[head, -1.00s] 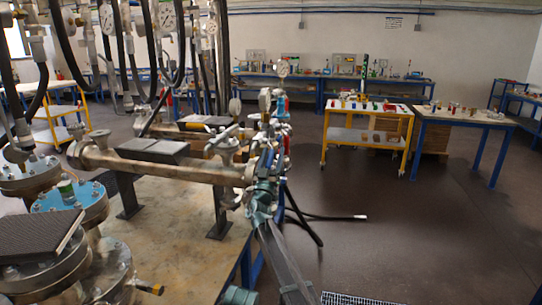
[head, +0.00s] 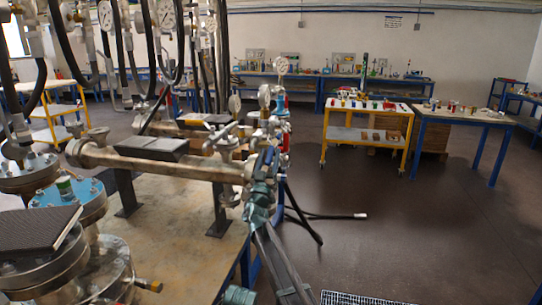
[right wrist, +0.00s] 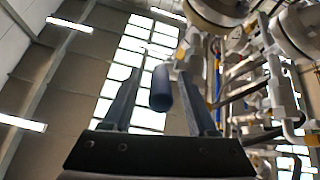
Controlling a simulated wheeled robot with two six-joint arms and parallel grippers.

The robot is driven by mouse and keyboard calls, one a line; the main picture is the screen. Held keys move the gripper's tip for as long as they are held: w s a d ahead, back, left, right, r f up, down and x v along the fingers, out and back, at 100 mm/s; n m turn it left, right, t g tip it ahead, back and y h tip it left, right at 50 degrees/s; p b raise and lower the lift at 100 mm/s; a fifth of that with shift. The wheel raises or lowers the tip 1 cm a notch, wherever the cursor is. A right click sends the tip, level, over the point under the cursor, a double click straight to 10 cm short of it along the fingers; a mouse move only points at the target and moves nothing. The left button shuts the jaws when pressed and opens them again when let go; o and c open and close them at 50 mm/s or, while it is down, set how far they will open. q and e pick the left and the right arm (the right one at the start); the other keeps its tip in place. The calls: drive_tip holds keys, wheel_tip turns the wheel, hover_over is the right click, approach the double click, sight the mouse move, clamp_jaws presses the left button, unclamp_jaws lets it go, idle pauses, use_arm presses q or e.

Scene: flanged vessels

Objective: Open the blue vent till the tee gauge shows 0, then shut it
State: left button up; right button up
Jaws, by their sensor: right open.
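My right gripper (head: 264,165) is beside the flanged end of the long brass-coloured pipe (head: 165,163) in the head view, its arm coming up from below. In the right wrist view the gripper (right wrist: 160,95) is open. A dark blue rounded handle (right wrist: 161,88), likely the blue vent's, shows between its two fingers with gaps on both sides; contact is not visible. A white round gauge (head: 281,66) stands upright above the fittings past the gripper; its pointer is too small to read. I cannot tell if it is the tee gauge.
A crowd of flanged vessels (head: 75,205), hoses and gauges fills the left. A handwheel valve (head: 228,140) stands on the pipe close to my right gripper. A yellow cart (head: 365,134) and a blue-legged table (head: 460,117) stand back right.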

use_arm(q)
wheel_tip(320, 180, down, 7)
drive_tip(key=b, duration=0.6)
drive_tip(key=shift+r, duration=0.15)
use_arm(e)
drive_tip(key=v, duration=1.1)
drive_tip(key=shift+s, duration=0.25)
